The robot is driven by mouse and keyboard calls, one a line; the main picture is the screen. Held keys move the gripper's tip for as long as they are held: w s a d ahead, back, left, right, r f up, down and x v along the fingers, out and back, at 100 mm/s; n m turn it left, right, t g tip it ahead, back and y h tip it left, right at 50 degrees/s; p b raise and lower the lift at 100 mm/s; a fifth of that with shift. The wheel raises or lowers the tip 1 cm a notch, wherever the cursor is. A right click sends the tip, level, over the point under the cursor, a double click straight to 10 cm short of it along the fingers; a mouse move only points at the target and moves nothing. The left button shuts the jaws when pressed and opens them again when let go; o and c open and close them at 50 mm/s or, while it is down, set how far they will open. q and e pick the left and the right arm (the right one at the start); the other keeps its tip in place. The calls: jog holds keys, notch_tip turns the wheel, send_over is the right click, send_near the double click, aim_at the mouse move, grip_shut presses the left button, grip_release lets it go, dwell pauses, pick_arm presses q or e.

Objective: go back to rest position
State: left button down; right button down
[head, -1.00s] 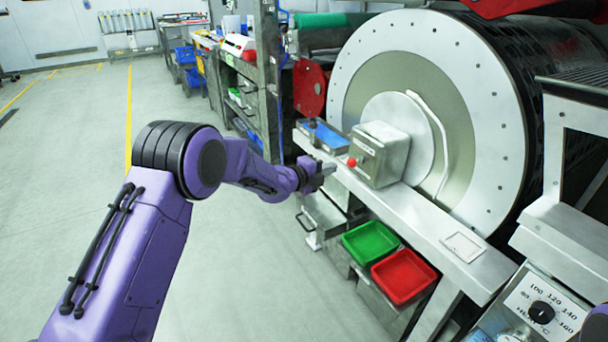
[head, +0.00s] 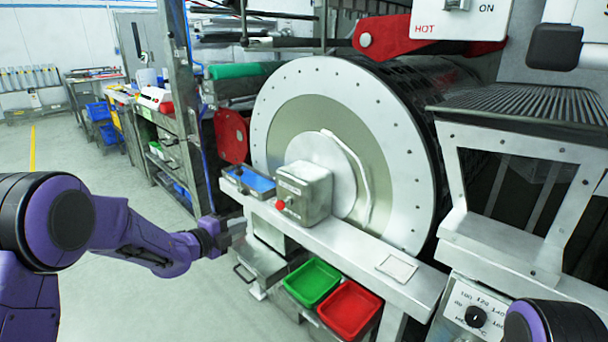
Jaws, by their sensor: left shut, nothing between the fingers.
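My left gripper (head: 233,228) is at the end of the purple left arm, which comes in from the left. It is shut and empty, in front of the left part of the grey ledge, apart from the metal box (head: 303,192) with the red knob (head: 280,205). A purple part of my right arm shows at the bottom right corner, but its gripper is out of view. The big drum (head: 345,150) with its pale round face stands behind the ledge.
A blue tray (head: 250,181) sits on the ledge (head: 345,246) left of the box. A green bin (head: 312,283) and a red bin (head: 349,309) stand below it. A dial panel (head: 477,310) is at the lower right. The floor (head: 120,310) at the left is clear.

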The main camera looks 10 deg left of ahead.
pick_arm(q)
jog(key=s+a+f+n+g+y+p, duration=0.15)
jog(key=s+f+n+y, duration=0.25)
jog(key=s+f+n, duration=0.7)
jog(key=s+a+f+n+g+y+p, duration=0.15)
jog(key=s+f+n+y, duration=0.25)
jog(key=s+f+n, duration=0.7)
jog(key=s+f+n+g+y+p, duration=0.1)
jog(key=s+n+g+p, duration=0.1)
jog(key=s, duration=0.9)
jog(key=s+f+n+g+p, duration=0.2)
jog(key=s+n+g, duration=0.3)
jog(key=s, duration=0.7)
jog(key=shift+s+d+f+g+y+p, duration=0.2)
jog(key=shift+d+f+g+y+p, duration=0.15)
jog(key=shift+g+p, duration=0.2)
jog(key=shift+r, duration=0.1)
